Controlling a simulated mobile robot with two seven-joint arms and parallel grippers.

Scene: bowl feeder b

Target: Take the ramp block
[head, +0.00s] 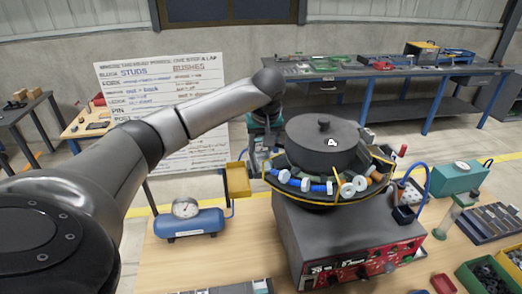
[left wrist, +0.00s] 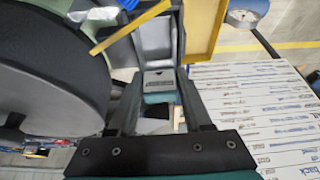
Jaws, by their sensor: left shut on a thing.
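The ramp block (left wrist: 159,80) appears as a small grey block with a pale label in the left wrist view. It sits between the two dark fingers of my left gripper (left wrist: 158,100), which is shut on it. In the head view my left gripper (head: 260,155) is at the far left side of the bowl feeder (head: 345,225), close to the bowl's rim. The block cannot be made out clearly there. My right gripper is not in view.
A dark round lid (head: 322,145) covers the bowl's middle, with blue and white parts along its yellow-edged rim. A yellow box (head: 237,180) and a blue tank with a gauge (head: 190,222) stand left of the feeder. A white board (head: 165,85) stands behind.

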